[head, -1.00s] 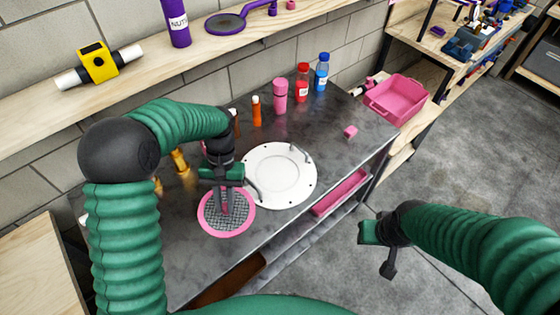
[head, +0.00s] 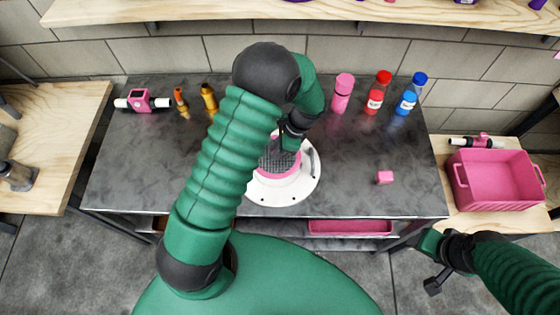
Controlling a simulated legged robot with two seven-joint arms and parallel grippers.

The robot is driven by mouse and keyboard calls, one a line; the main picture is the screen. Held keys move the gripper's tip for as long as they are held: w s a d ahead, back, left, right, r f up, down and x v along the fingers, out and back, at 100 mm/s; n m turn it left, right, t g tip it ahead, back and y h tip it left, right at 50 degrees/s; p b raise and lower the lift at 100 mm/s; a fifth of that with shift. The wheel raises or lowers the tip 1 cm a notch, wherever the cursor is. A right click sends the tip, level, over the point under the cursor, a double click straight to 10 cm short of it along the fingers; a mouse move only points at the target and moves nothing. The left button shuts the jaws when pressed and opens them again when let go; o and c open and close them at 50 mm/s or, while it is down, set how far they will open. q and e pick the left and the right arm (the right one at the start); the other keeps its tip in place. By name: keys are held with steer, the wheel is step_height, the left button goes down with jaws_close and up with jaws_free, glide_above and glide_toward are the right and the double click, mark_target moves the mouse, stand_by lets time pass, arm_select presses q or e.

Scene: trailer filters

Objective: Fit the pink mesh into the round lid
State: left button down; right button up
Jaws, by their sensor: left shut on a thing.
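The pink-rimmed round mesh (head: 281,166) is over the white round lid (head: 302,188) on the dark table. My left gripper (head: 284,150) is shut on the mesh and holds it above or on the lid's left part. I cannot tell whether the mesh touches the lid or is seated in it. My arm hides the left side of the mesh and part of the lid. The lid lies flat, with a metal handle at its right side. My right gripper (head: 432,262) is off the table's front right corner, away from the lid; its jaw opening is unclear.
Behind the lid stand pink (head: 342,93), red (head: 376,92) and blue (head: 411,93) bottles. Orange bottles (head: 207,98) and a pink-and-white pipe piece (head: 142,101) are at the back left. A pink bin (head: 497,179) stands on the right bench.

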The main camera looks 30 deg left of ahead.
mark_target(278, 161)
arm_select(q)
step_height(278, 161, down, 6)
steer(key=shift+s+r, duration=0.1)
steer(key=shift+d+f, duration=0.1)
steer(key=shift+f, duration=0.1)
steer(key=shift+d, duration=0.15)
steer(key=c, duration=1.5)
jaws_free()
steer(key=shift+d+r, duration=0.1)
steer(key=shift+d, duration=0.05)
steer(key=shift+o, duration=0.9)
steer(key=shift+a, duration=0.35)
steer(key=b+v, duration=0.1)
steer(key=v, duration=1.1)
steer(key=shift+d, duration=0.1)
steer(key=s+d+r+n+t+h, duration=0.1)
steer(key=s+r+n+t+h, duration=0.1)
steer(key=s+n, duration=0.3)
steer(key=s+d+r+n+t+h, duration=0.1)
steer(key=s+d+r+n+t, duration=0.1)
steer(key=s+n, duration=0.4)
step_height(278, 161, up, 2)
steer(key=shift+s+d+r+t+h, duration=0.1)
steer(key=shift+s+d+t+h, duration=0.15)
steer(key=shift+s+t+h, duration=0.3)
arm_select(e)
steer(key=shift+s+a+f, duration=0.1)
steer(key=shift+a+f, duration=0.15)
steer(key=shift+f, duration=0.1)
